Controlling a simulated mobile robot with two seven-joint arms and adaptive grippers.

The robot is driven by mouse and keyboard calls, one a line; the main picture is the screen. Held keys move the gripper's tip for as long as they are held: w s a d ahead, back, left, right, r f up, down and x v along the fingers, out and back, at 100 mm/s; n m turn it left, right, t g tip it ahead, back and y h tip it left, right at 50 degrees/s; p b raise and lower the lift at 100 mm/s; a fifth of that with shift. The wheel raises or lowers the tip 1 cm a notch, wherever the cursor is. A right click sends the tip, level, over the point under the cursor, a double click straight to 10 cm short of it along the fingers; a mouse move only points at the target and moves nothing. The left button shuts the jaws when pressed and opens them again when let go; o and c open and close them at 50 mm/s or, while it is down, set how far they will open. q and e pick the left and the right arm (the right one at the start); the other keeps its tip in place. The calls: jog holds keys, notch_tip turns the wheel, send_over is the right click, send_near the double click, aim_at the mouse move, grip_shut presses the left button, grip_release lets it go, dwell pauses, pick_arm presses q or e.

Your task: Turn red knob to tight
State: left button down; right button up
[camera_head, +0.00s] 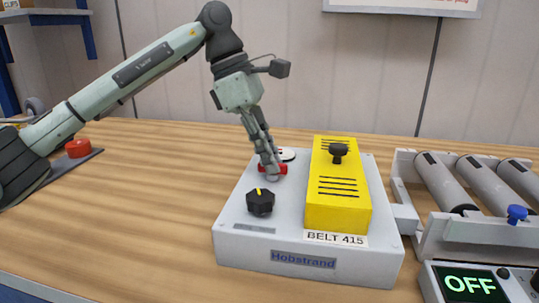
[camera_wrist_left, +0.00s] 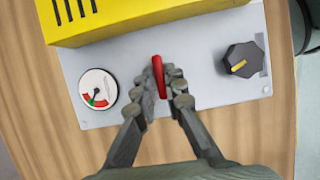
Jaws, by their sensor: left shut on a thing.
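The red knob (camera_wrist_left: 158,76) is a narrow red bar on the light grey top of the Hobstrand box (camera_head: 228,232). In the head view the knob (camera_head: 281,169) shows partly behind my left fingertips. My left gripper (camera_wrist_left: 164,95) comes down on it from above, shut with one finger on each side of the knob. A round gauge (camera_wrist_left: 97,89) with red, white and green zones and a dark needle sits beside the knob; its fine marks are too small to read. My right gripper is in neither view.
A black knob with a yellow mark (camera_head: 260,202) and a yellow cover (camera_head: 338,208) are on the same box. A roller conveyor (camera_head: 447,182) stands to the right, with a green "OFF" display (camera_head: 468,284). A red button (camera_head: 78,147) is at the left. The table's left middle is clear.

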pick_arm(q)
jog(key=c, duration=1.6)
grip_release()
jog(key=v, duration=1.2)
